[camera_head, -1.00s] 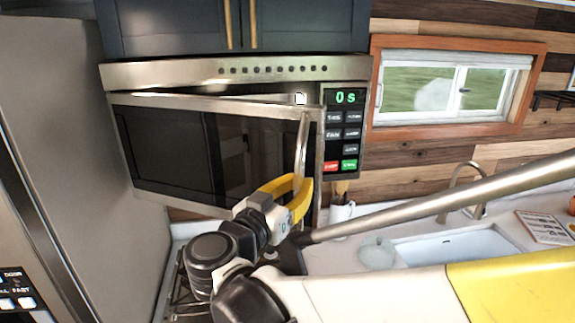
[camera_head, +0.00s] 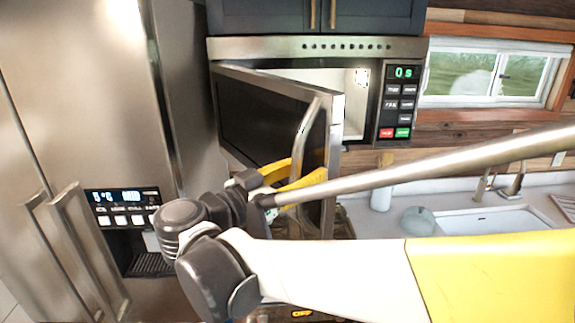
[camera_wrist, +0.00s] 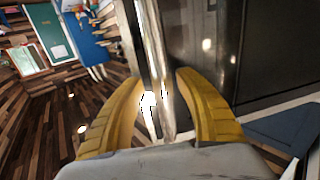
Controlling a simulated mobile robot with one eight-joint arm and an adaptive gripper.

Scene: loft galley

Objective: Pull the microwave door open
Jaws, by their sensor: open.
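The microwave (camera_head: 300,47) is mounted under dark upper cabinets. Its door (camera_head: 262,115) stands partly open, swung out on its left side, and the lit white cavity (camera_head: 355,95) shows behind it. The door's curved metal handle (camera_head: 304,135) is near its free right edge. My gripper (camera_head: 300,180) is at the lower part of the handle. In the wrist view the handle (camera_wrist: 152,60) runs between my two yellow fingers (camera_wrist: 155,100), which are open on either side of it. Whether either finger touches the handle is not clear.
A steel fridge (camera_head: 90,120) stands close on the left of the door. The microwave's control panel (camera_head: 402,100) is on the right. A counter with a sink (camera_head: 490,222) and faucet lies further right. A stove below is mostly hidden by my arm.

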